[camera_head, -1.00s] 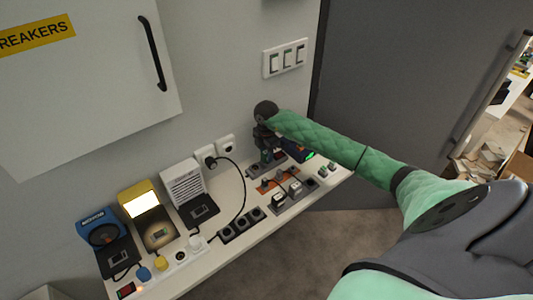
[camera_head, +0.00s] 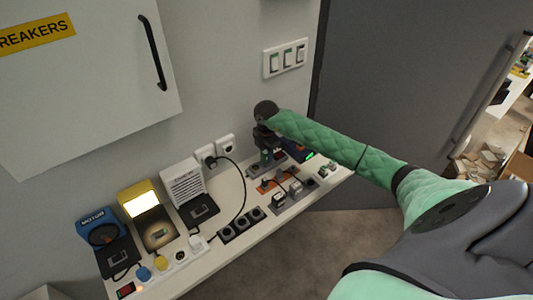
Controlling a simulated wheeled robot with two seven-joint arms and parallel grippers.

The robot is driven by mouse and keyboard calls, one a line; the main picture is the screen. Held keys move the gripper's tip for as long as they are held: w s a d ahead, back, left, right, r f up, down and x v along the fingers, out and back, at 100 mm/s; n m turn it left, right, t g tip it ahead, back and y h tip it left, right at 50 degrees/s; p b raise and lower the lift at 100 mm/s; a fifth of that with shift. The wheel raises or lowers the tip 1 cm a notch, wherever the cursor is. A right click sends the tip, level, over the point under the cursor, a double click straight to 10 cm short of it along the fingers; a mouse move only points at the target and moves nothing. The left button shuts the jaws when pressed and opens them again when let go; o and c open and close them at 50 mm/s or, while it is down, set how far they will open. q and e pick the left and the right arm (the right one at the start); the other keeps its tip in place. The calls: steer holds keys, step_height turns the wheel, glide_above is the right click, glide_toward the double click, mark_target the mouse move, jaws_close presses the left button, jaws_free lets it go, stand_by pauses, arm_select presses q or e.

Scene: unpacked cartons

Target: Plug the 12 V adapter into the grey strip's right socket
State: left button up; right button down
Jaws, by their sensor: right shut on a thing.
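My right gripper (camera_head: 266,156) points down at the back of the white shelf, beside the wall. It is shut on a small dark thing, taken to be the 12 V adapter, though the fingers and wrist hide most of it and no label is readable. The grey strip (camera_head: 287,202) lies near the shelf's front edge, to the right of and nearer than the gripper. Pale plugs stand in its left part, and its right socket (camera_head: 311,183) looks dark and bare. The gripper is apart from this strip. My left gripper is not in view.
An orange strip (camera_head: 265,188) lies between the gripper and the grey strip. A black strip (camera_head: 227,235) and a looping black cable (camera_head: 244,190) are to the left. Blue, yellow and white devices line the wall. My right forearm crosses above the shelf's right end.

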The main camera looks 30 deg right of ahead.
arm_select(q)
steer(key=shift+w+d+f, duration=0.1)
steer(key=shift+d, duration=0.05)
arm_select(e)
steer(key=shift+f, duration=0.25)
steer(key=c, duration=1)
jaws_free()
steer(key=shift+o, duration=0.2)
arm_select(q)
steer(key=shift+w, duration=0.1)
arm_select(e)
steer(key=shift+r+b, duration=0.15)
steer(key=shift+b, duration=0.15)
step_height(320, 180, up, 7)
steer(key=b, duration=0.2)
steer(key=shift+b, duration=0.4)
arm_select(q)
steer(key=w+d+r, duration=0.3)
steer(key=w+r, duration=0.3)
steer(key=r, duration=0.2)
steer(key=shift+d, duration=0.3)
arm_select(e)
steer(key=shift+r, duration=0.3)
